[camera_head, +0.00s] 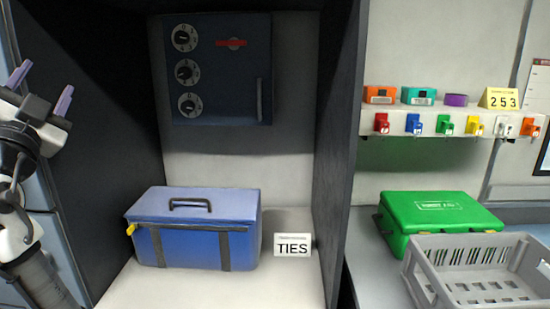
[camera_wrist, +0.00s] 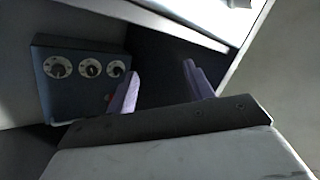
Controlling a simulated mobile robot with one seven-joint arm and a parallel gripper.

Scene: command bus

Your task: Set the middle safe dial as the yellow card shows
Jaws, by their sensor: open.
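The dark blue safe (camera_head: 221,95) hangs on the back wall of a dark-sided alcove. Three dials run down its left side; the middle dial (camera_head: 186,72) is black with a white ring, and its exact setting is too small to read. In the wrist view the safe is turned sideways, and the middle dial (camera_wrist: 90,68) shows between the other two. The yellow card (camera_head: 500,99) stands on the right shelf and reads "2 5 3". My gripper (camera_head: 42,88) is at the far left, apart from the safe; its purple fingers (camera_wrist: 160,83) are open and empty.
A blue cooler box (camera_head: 193,230) and a TIES sign (camera_head: 293,245) stand on the surface below the safe. The alcove's right side panel (camera_head: 335,150) separates it from the shelf of coloured locks. A green case (camera_head: 438,219) and a grey crate (camera_head: 480,272) are at right.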

